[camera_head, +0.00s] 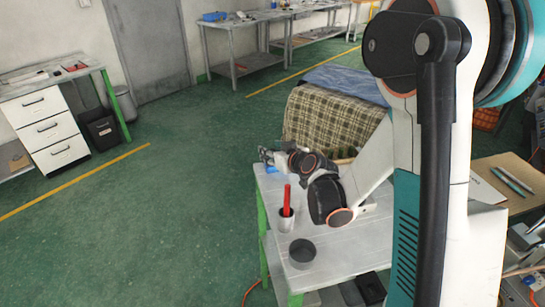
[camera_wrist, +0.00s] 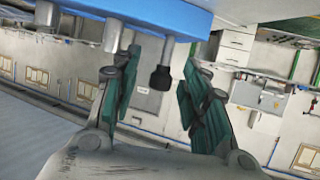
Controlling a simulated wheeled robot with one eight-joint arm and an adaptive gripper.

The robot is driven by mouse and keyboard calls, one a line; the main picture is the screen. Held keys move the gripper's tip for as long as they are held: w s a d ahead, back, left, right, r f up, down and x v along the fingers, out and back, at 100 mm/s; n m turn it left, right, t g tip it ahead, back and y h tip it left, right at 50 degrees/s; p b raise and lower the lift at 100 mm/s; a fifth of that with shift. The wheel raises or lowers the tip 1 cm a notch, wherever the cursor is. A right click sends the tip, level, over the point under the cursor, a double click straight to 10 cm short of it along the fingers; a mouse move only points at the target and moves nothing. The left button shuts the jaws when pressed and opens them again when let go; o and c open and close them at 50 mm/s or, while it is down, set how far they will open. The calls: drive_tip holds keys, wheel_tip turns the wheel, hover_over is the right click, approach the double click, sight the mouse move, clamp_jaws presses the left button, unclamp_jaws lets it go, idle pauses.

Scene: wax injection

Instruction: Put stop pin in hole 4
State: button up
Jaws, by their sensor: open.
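In the wrist view, a pin (camera_wrist: 160,78) with a black knob end and a grey shaft sticks out from the edge of a blue block (camera_wrist: 175,14). It is probably the stop pin. My gripper (camera_wrist: 160,60) is open, with one teal-padded finger on each side of the pin and a visible gap to both. Other grey metal cylinders (camera_wrist: 111,35) also stick out of the block, to the left of the pin. The hole numbers cannot be read. In the head view, the arm's end and a small blue thing (camera_head: 266,156) are at the table's far edge, too small to make out.
The grey work table (camera_head: 336,250) with green legs bears a grey cup (camera_head: 286,223) holding a red stick (camera_head: 287,200), and a dark round dish (camera_head: 302,253). A plaid cloth (camera_head: 328,120) is behind the table. Green floor to the left is clear.

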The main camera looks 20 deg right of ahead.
clamp_jaws()
